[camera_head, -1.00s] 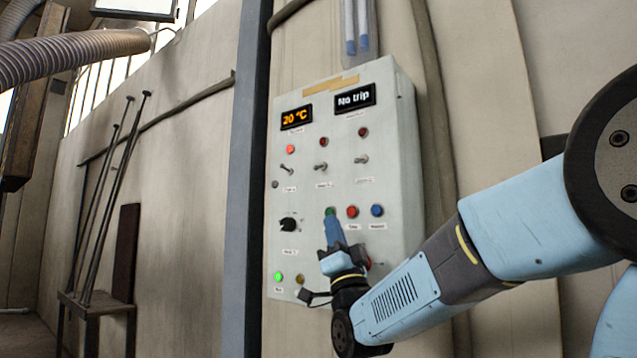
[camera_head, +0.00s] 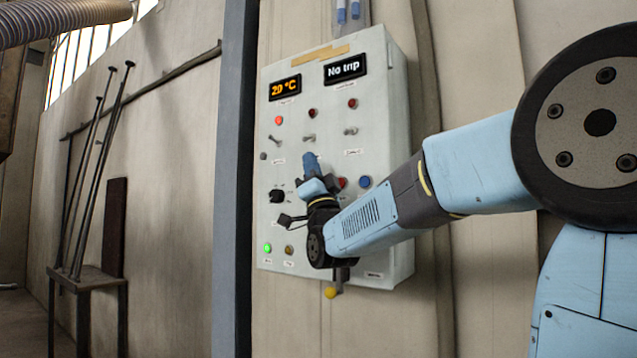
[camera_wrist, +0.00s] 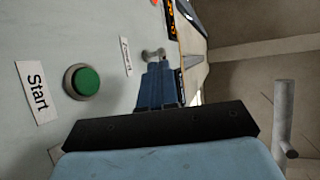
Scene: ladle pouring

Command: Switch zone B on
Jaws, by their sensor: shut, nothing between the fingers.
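A light grey control panel (camera_head: 385,215) hangs on the wall. It has a row of three toggle switches: left (camera_head: 274,139), middle (camera_head: 309,138) and right (camera_head: 350,131). The labels are too small to read surely; I take the middle one as zone B. The left lamp (camera_head: 278,120) glows red; the middle lamp (camera_head: 312,113) and right lamp are dark. My gripper (camera_head: 310,158) is shut and empty, its tips just below the middle switch. In the wrist view a metal toggle lever (camera_wrist: 153,54) is just beyond the fingertips (camera_wrist: 160,68); contact cannot be told.
The green Start button (camera_wrist: 82,82) is beside my fingers. Red (camera_head: 342,183) and blue (camera_head: 364,182) buttons and a black knob (camera_head: 277,196) are lower on the panel. A yellow knob (camera_head: 330,292) is under the panel. Displays read 20 °C (camera_head: 285,87) and No trip (camera_head: 345,69).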

